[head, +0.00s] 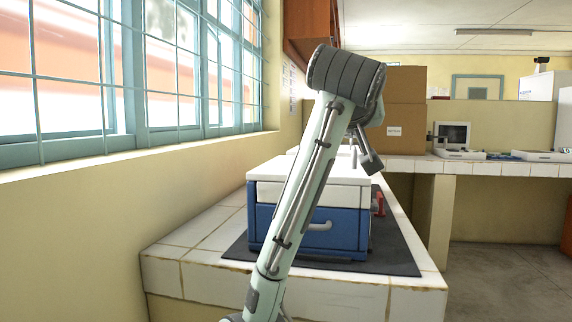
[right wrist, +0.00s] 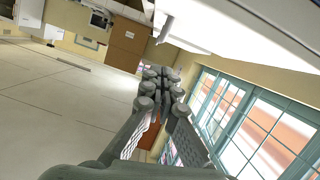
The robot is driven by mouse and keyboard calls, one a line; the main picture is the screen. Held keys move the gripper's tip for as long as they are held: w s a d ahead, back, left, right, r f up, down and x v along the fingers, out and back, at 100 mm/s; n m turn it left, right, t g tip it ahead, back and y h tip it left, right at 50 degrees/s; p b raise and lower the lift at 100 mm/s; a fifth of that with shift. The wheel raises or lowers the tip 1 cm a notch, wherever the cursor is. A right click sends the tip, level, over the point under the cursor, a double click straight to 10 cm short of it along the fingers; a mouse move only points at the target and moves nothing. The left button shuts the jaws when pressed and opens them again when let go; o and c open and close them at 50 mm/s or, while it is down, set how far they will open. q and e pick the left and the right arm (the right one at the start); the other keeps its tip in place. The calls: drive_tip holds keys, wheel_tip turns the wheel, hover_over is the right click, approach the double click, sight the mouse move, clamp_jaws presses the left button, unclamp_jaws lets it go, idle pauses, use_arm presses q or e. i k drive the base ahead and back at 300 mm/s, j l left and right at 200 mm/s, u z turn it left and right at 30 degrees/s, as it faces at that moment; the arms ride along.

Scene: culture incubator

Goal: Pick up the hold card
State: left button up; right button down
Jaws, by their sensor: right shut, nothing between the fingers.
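I cannot make out a hold card in either view. A small red item (head: 380,203) stands at the right side of the blue and white incubator box (head: 330,228); it is too small to tell what it is. My right arm rises in front of the box in the head view, and its gripper (head: 371,163) is partly hidden behind the wrist, above the box. In the right wrist view the fingers of my right gripper (right wrist: 163,78) are together and empty. My left gripper is in neither view.
The box sits on a dark mat (head: 398,255) on a tiled counter (head: 205,238). Barred windows (head: 130,80) line the left wall. Cardboard boxes (head: 405,100) and a small monitor (head: 452,135) stand on the back counter. Floor is open at the right.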

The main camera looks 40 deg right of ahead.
sight(380, 198)
drive_tip(key=k+l, duration=0.75)
drive_tip(key=l, duration=0.2)
